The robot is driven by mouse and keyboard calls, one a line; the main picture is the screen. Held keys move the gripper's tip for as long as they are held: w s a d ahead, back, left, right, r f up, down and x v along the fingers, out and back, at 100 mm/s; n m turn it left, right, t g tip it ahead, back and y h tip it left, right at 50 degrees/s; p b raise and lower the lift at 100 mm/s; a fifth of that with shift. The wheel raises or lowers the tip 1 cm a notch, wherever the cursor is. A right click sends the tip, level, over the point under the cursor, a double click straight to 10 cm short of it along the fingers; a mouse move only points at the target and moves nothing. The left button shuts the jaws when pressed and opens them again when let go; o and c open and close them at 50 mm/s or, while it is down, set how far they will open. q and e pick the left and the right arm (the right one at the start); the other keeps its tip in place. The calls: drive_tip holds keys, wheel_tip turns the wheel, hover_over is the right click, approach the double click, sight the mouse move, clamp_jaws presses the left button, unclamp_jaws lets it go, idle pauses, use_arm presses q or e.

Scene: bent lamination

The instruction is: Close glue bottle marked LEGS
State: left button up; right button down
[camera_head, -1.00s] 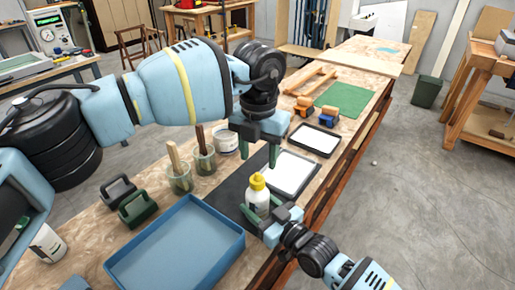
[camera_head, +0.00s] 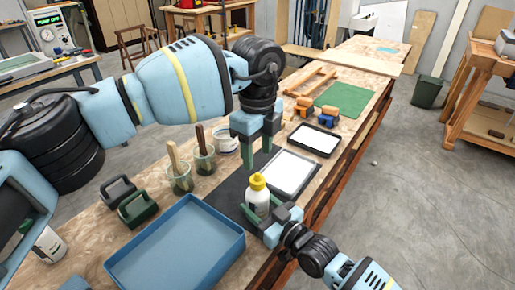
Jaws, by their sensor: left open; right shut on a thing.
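A white glue bottle (camera_head: 258,202) with a yellow top (camera_head: 257,182) stands upright on the dark mat near the table's right edge. Any marking on it is too small to read. I cannot tell whether the yellow top is open or closed. My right gripper (camera_head: 266,218) is shut on the bottle's lower part from the front right and hides some of it. My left gripper (camera_head: 257,157) is open and empty, pointing down, above and behind the yellow top and apart from it.
A blue tray (camera_head: 231,250) lies in front left of the bottle. A white pad (camera_head: 290,172) lies behind right. Brushes in jars (camera_head: 181,182), a white tub (camera_head: 226,139) and dark-handled blocks (camera_head: 138,209) stand left. A black-framed tray (camera_head: 314,139) and green mat (camera_head: 346,98) lie farther back.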

sight(257, 173)
idle(0.4)
use_arm(q)
drive_tip(key=shift+f, duration=4)
